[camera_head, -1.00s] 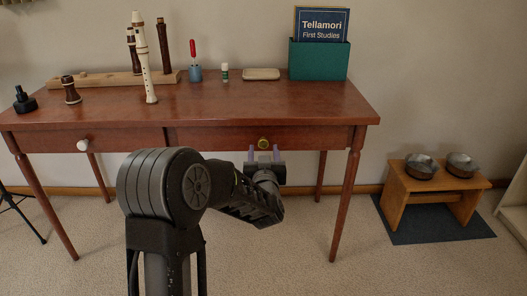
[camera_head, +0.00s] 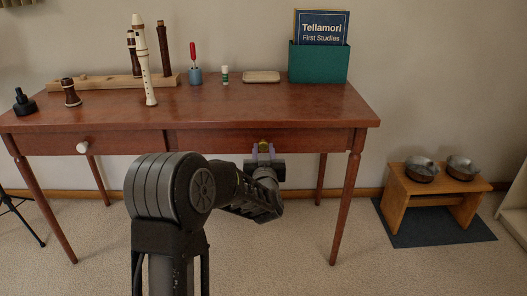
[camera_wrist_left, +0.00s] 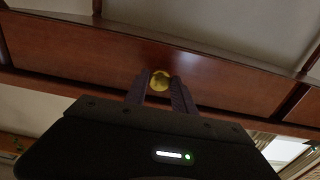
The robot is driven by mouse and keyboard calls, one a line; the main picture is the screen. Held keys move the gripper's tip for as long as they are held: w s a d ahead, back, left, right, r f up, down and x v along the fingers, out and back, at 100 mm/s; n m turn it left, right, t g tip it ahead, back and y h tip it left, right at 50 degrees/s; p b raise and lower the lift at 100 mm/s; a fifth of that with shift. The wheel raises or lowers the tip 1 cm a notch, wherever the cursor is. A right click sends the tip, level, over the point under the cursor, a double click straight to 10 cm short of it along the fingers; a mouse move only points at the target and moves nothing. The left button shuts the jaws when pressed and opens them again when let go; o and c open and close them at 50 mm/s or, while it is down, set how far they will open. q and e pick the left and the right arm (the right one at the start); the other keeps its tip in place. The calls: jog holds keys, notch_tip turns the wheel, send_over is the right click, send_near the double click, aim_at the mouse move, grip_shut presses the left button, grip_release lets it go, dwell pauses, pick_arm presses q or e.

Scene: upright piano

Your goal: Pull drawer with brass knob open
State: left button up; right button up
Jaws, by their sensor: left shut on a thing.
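The brass knob (camera_wrist_left: 160,82) sits on the front of the right-hand drawer (camera_head: 310,139) of the red-brown table. In the head view the drawer front looks flush with the table's front. My left gripper (camera_head: 263,150) reaches the knob from the front, and its two purple-grey fingers are shut on it, one on each side. In the left wrist view the fingers (camera_wrist_left: 159,88) flank the knob, which shows between their tips. My right gripper is not in view.
A second drawer (camera_head: 110,142) with a white knob (camera_head: 83,147) is at the left. A low wooden stool (camera_head: 430,187) with two bowls is at the right.

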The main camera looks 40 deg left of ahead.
pick_arm(q)
grip_shut()
dwell(0.8)
